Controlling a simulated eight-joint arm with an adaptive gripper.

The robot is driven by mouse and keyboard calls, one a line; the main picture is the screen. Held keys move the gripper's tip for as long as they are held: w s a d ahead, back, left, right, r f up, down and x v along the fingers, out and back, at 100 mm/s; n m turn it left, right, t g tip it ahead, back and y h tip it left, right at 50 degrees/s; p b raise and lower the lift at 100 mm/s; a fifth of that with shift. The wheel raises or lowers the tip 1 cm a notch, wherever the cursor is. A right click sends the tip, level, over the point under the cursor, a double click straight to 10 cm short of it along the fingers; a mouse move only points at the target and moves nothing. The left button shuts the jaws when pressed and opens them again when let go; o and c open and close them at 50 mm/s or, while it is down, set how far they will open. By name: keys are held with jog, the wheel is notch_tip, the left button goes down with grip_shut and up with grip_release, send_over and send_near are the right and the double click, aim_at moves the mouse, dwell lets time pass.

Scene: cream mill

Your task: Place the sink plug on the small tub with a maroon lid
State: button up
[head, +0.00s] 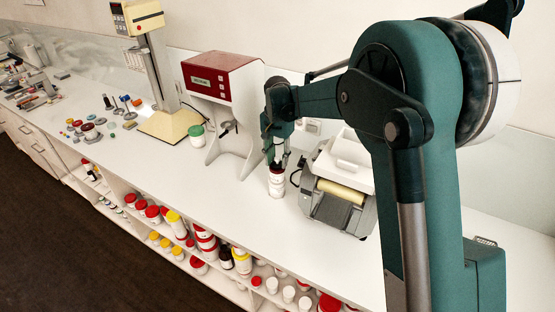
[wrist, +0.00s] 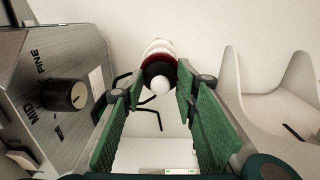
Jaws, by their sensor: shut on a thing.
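A small white tub (head: 276,187) with a red or maroon band near its top stands on the counter, left of the grey machine. My gripper (head: 275,164) points down right above it. In the wrist view, my gripper (wrist: 160,88) has its green fingers closed about a dark round piece with a pale knob (wrist: 160,85), which appears to be the sink plug. The tub's red and white edges (wrist: 158,49) show just beyond this piece, nearly in line with it. I cannot tell whether plug and lid touch.
The grey machine with a yellow roller (head: 341,191) stands close on the right. A white stand with a red top (head: 215,75) and a green-lidded tub (head: 196,135) are to the left. The counter in front (head: 235,195) is clear.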

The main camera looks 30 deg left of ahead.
aim_at(277, 158)
jog(key=shift+f, duration=0.15)
jog(key=o, duration=0.9)
jog(key=shift+c, duration=0.2)
notch_tip(277, 158, up, 12)
jog(key=shift+r, duration=0.2)
jog(key=shift+o, duration=0.6)
